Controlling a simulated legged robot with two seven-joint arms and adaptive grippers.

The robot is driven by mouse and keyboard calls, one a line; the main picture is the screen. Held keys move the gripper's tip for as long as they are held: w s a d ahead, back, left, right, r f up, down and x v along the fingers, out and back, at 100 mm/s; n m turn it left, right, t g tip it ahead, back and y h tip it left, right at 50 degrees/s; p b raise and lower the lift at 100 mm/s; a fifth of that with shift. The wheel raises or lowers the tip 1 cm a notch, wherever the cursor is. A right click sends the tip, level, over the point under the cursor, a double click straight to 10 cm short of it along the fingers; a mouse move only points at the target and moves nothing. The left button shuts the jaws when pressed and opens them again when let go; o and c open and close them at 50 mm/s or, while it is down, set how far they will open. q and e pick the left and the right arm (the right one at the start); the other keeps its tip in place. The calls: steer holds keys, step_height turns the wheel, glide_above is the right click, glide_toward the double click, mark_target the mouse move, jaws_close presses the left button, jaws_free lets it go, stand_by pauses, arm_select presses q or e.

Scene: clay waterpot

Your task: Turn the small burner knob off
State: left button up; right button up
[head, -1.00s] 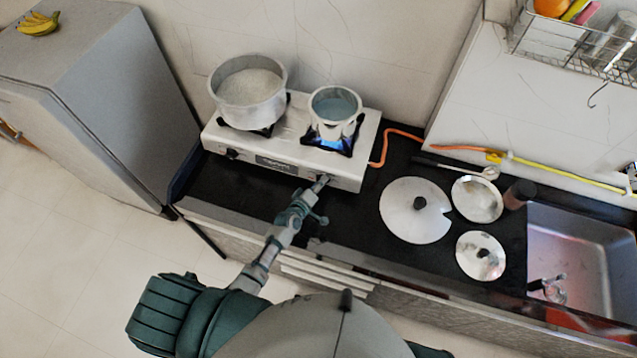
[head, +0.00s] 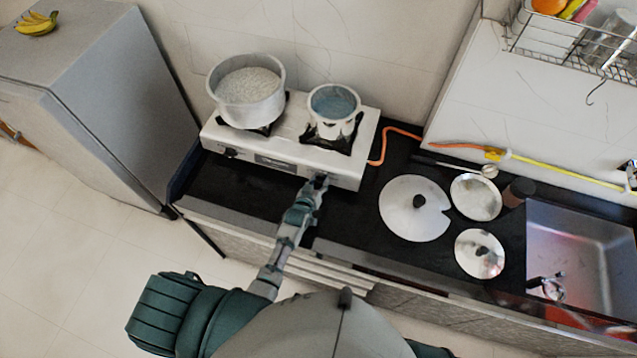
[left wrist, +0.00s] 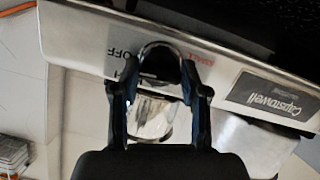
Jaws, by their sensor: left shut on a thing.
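The white two-burner stove (head: 285,143) stands on the black counter. My left gripper (head: 315,184) is at its front face, at the small burner's knob near the right end. In the left wrist view my fingers (left wrist: 160,82) close around the dark knob (left wrist: 160,62), which they partly hide. "OFF" lettering shows beside it on the metal panel (left wrist: 85,45). A small pot (head: 333,128) with bluish liquid sits on the right burner (head: 343,146), where no blue flame shows now. My right gripper is out of view.
A large pot (head: 247,112) with pale contents sits on the left burner. An orange hose (head: 383,147) leaves the stove's right side. Several metal lids (head: 405,215) lie on the counter before the sink (head: 575,240). A fridge (head: 120,95) stands left.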

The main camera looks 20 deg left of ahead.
arm_select(q)
steer(key=shift+s+d+f+m, duration=0.2)
steer(key=shift+f+m, duration=0.1)
steer(key=shift+m, duration=0.1)
steer(key=o, duration=1.1)
steer(key=shift+o, duration=0.2)
steer(key=shift+w+r, duration=0.1)
steer(key=shift+r, duration=0.05)
steer(key=d+v, duration=0.1)
steer(key=v, duration=1.1)
steer(key=shift+a, duration=0.4)
steer(key=shift+d, duration=0.1)
